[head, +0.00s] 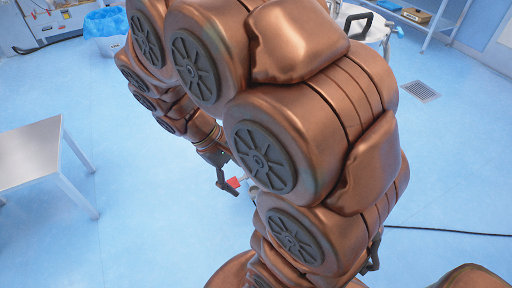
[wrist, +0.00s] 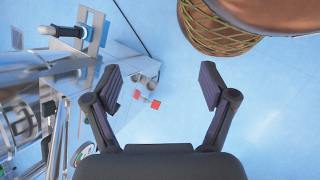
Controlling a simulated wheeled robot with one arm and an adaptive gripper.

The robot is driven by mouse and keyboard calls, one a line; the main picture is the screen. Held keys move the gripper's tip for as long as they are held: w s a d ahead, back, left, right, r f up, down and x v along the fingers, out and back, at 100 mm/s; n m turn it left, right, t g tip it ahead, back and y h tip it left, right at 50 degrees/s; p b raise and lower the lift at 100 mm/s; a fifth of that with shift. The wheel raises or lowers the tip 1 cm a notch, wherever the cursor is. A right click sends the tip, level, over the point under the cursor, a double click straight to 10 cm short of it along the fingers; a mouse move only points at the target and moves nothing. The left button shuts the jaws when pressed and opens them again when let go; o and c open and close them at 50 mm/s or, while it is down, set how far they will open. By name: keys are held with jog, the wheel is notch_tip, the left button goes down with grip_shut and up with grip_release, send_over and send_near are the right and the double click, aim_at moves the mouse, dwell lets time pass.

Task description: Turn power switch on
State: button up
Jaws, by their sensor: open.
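My gripper (wrist: 160,86) is open in the wrist view, with its two dark fingers spread apart and nothing between the pads. It also shows small in the head view (head: 226,174), pointing down past my arm. I cannot make out a power switch for certain. A small red and white part (wrist: 147,98) shows beyond the fingers, between them in the picture and apart from them. A red piece (head: 233,183) shows beside the gripper in the head view. My arm hides much of the middle of the head view.
A shiny metal machine (wrist: 40,85) with a dark-handled lever (wrist: 60,30) fills the left of the wrist view. In the head view, a grey table (head: 30,150) stands at left and a blue-lined bin (head: 105,25) at the back. The blue floor between is clear.

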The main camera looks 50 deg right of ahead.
jog(key=w+d+f+n+g+h+b, duration=0.1)
jog(key=w+d+f+n+h+b, duration=0.2)
jog(key=w+d+f+h+b, duration=0.65)
jog(key=w+d+f+n+h+b, duration=0.2)
jog(key=w+d+f+h+b, duration=0.15)
jog(key=w+d+f, duration=1.15)
jog(key=shift+s+d+f+p, duration=0.25)
jog(key=shift+d+f, duration=0.35)
jog(key=shift+f, duration=0.15)
jog(key=shift+s+d+f+p, duration=0.1)
jog(key=shift+s+d+f, duration=0.15)
jog(key=shift+d+f, duration=0.5)
jog(key=shift+s+d+f+p, duration=0.25)
jog(key=shift+d+f, duration=0.25)
jog(key=shift+f, duration=0.3)
jog(key=c, duration=1.2)
